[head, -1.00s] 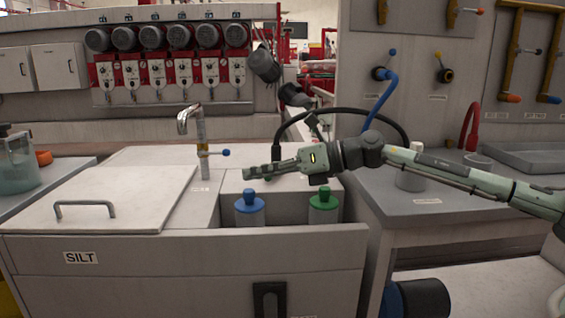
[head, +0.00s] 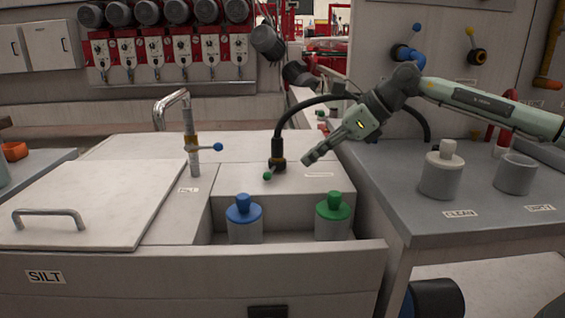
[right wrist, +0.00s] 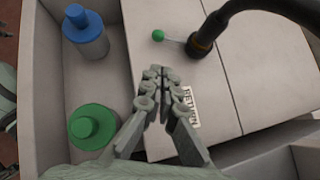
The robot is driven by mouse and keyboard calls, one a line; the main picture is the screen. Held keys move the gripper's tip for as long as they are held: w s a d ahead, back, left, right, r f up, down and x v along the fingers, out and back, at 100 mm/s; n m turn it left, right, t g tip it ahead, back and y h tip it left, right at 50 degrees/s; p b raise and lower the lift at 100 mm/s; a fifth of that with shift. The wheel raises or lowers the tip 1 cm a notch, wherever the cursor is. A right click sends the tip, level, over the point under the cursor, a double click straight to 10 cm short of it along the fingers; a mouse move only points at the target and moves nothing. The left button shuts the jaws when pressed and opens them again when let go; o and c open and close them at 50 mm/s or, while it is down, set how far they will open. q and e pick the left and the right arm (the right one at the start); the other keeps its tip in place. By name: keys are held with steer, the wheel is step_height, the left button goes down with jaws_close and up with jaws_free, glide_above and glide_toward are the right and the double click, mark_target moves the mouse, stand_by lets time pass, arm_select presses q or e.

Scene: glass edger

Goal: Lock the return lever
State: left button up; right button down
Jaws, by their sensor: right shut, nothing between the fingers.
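The return lever is a short lever with a green ball end (head: 267,176) at the foot of a black hose fitting (head: 278,150) on the pale machine top. In the right wrist view the green ball (right wrist: 158,35) lies just beyond the fingertips, its thin rod running right to the black fitting (right wrist: 200,45). A label reading RETURN (right wrist: 190,106) is beside the fingers. My right gripper (head: 307,159) is shut and empty, angled down to the right of the lever, apart from it. My left gripper is not in view.
A blue-capped bottle (head: 244,220) and a green-capped bottle (head: 333,217) stand in the front recess. A metal pipe with a blue-ball lever (head: 217,147) rises at the left. The black hose arches behind my right gripper. The SILT lid (head: 90,205) is at the left.

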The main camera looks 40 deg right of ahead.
mark_target(271, 173)
steer(key=x, duration=0.3)
steer(key=shift+w+a+f+p, duration=0.2)
steer(key=shift+w+a+p, duration=0.05)
steer(key=shift+a+p, duration=0.05)
steer(key=w+a, duration=0.1)
steer(key=w+p, duration=0.1)
steer(key=shift+w+a+f, duration=0.3)
steer(key=shift+a+f, duration=0.05)
steer(key=shift+a, duration=0.05)
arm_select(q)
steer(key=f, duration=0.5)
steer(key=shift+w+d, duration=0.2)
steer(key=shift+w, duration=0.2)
arm_select(e)
steer(key=shift+w+a+f, duration=0.2)
steer(key=shift+w, duration=0.15)
steer(key=shift+w+a+p, duration=0.15)
steer(key=shift+a+p, duration=0.15)
steer(key=shift+w+a, duration=0.45)
steer(key=shift+a, duration=0.05)
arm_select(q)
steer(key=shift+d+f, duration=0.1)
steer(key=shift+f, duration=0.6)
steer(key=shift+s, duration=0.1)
arm_select(e)
steer(key=shift+s, duration=0.1)
